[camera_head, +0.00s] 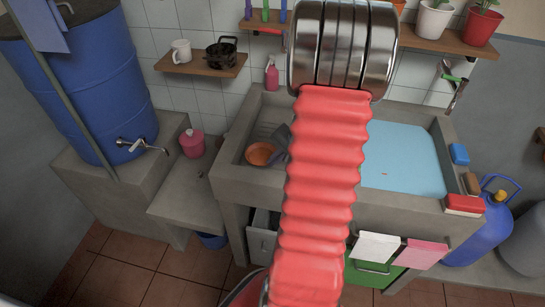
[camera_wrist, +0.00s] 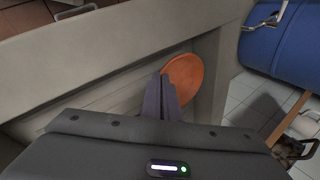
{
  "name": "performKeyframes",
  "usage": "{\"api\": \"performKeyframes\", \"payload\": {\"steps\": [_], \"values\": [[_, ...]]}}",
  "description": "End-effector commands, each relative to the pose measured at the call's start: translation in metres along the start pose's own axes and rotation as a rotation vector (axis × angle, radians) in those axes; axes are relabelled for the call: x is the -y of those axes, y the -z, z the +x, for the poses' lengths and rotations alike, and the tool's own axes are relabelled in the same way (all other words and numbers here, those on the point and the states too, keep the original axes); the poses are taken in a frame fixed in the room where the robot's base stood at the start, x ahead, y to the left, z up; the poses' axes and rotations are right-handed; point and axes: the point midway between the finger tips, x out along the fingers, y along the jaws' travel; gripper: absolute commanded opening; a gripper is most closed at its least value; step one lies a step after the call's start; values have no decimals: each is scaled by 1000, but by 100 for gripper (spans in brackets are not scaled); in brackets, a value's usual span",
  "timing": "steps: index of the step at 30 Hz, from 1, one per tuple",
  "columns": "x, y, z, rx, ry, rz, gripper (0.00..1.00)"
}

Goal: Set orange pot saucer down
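The orange pot saucer (camera_head: 260,153) is over the left, ribbed side of the concrete sink (camera_head: 228,171). It also shows in the wrist view (camera_wrist: 184,80), where its near edge meets the fingertips. My gripper (camera_head: 281,142) is at the saucer's right edge in the head view. Its dark fingers (camera_wrist: 161,82) are close together on the rim in the wrist view, and it looks shut on the saucer. The fingers hide part of the rim. I cannot tell whether the saucer touches the sink floor.
A basin of blue water (camera_head: 402,152) fills the sink's right side. A shelf (camera_head: 203,66) with a mug and a black pot hangs above. My red arm hides the sink's middle.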

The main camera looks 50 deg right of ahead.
Motion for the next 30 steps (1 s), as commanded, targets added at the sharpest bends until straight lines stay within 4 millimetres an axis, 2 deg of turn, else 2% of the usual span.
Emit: {"api": "performKeyframes", "payload": {"steps": [6,12,30], "values": [[-10,0,16,1,-1,2,0],[-14,0,23,1,-1,1,0],[-16,-1,26,1,-1,-1,0]]}}
